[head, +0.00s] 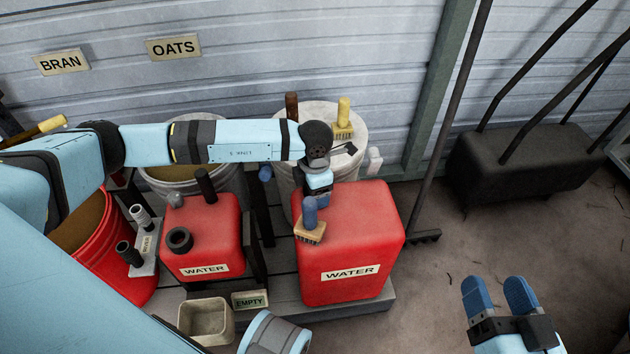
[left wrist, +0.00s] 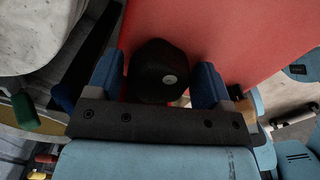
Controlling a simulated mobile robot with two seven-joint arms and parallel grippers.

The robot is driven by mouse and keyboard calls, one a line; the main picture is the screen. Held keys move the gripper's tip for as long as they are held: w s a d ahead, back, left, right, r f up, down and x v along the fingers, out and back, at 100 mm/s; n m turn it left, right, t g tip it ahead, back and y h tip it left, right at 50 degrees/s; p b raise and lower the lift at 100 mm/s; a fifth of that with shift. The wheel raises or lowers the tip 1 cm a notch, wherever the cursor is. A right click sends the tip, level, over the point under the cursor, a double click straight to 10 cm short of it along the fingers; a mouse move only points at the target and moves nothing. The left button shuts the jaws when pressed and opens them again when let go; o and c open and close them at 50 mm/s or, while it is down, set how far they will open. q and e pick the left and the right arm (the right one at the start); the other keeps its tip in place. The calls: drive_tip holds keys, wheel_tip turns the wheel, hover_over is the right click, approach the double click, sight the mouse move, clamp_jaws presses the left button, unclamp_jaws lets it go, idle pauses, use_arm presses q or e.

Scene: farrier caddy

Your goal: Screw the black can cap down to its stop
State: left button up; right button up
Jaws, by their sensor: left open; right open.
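The black can cap (left wrist: 160,70) shows in the left wrist view against the red face of the larger water can (head: 350,255). My left gripper (left wrist: 157,78) is open, with one blue finger on each side of the cap; I cannot tell whether they touch it. How far the cap is screwed down does not show. In the head view my left arm reaches over from the left, its hand pointing down at the can's upper left, and hides the cap. My right gripper (head: 499,296) is open and empty at the lower right, over the floor.
A smaller red water can (head: 203,255) with a black ring-shaped neck stands to the left. A pale bucket (head: 290,112) stands behind. A small empty bin (head: 206,322) is in front.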

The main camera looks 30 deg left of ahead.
use_arm(q)
drive_tip(key=n+p, duration=0.2)
drive_tip(key=n, duration=0.1)
drive_tip(key=shift+r, duration=0.25)
drive_tip(key=shift+n+p, duration=0.55)
drive_tip(key=shift+n, duration=0.25)
drive_tip(key=shift+f+n, duration=0.1)
drive_tip(key=shift+n, duration=0.4)
drive_tip(key=shift+f, duration=0.15)
drive_tip(key=shift+n+p, duration=0.85)
drive_tip(key=shift+n, duration=0.15)
